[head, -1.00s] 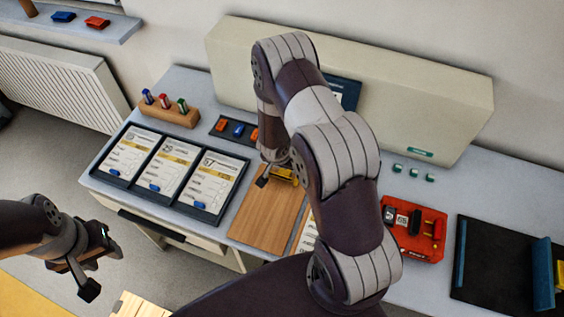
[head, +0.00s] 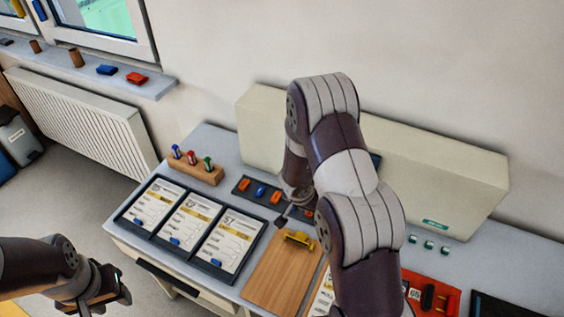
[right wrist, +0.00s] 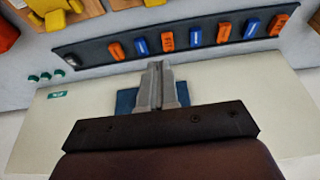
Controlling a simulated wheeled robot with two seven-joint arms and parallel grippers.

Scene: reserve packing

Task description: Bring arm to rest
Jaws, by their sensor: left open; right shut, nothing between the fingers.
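My right arm fills the middle of the head view. Its gripper (head: 284,217) is partly hidden behind the arm, near the black strip behind the wooden board (head: 272,280). In the right wrist view the right gripper's fingers (right wrist: 156,80) are closed together and empty, in front of the cream box. My left gripper (head: 112,300) is open and empty at the lower left of the head view, over the floor in front of the desk. A yellow object (head: 298,238) lies at the far end of the board, apart from the right gripper.
A black strip (right wrist: 90,53) holds several orange and blue blocks. Three cards lie in a dark tray (head: 155,236) on the left of the desk. A wooden pen rack (head: 196,172), a red case (head: 447,294) and the long cream box (head: 470,185) are also there.

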